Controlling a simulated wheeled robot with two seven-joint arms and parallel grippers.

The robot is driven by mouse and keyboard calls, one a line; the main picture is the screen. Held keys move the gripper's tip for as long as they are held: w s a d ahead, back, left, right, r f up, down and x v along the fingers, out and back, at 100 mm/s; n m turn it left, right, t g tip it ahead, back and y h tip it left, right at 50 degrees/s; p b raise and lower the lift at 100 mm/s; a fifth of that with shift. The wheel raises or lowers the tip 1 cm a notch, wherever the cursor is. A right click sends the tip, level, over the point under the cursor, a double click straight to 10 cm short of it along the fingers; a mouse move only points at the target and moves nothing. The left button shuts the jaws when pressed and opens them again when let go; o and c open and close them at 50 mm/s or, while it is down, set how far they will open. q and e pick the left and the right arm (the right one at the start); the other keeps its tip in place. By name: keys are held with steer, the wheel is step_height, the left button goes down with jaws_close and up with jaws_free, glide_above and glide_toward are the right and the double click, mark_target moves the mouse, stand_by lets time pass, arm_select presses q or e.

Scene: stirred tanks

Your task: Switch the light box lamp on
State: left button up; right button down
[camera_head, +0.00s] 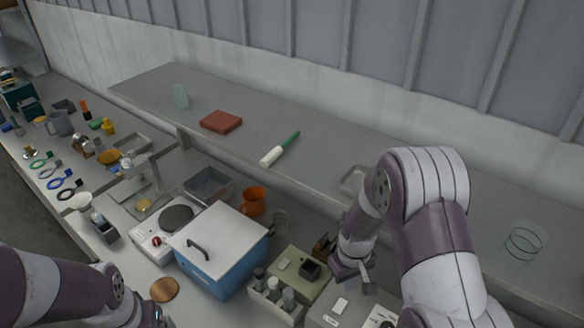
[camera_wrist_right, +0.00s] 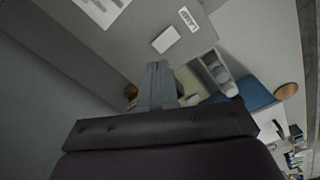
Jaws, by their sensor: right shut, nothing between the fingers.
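The light box (camera_head: 318,318) is a grey box at the bottom edge of the head view, partly cut off. On its top are a white rectangular switch (camera_head: 340,305) and a white sheet with print. In the right wrist view the same switch (camera_wrist_right: 166,40) lies beyond the fingertips, near a small printed label (camera_wrist_right: 187,19).
A blue box with a white lid (camera_head: 222,250), a bottle rack (camera_head: 275,300) and a pale green box (camera_head: 302,272) stand left of the light box. A raised shelf (camera_head: 330,150) behind holds a red block (camera_head: 221,121) and a green-handled tool (camera_head: 280,149).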

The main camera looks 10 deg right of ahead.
steer(key=s+a+f+m+t+b, duration=0.1)
steer(key=s+a+m+b, duration=0.1)
steer(key=s+a+b, duration=0.3)
steer(key=s+b, duration=0.4)
steer(key=b, duration=0.2)
steer(key=shift+b, duration=0.4)
steer(key=shift+a, duration=0.15)
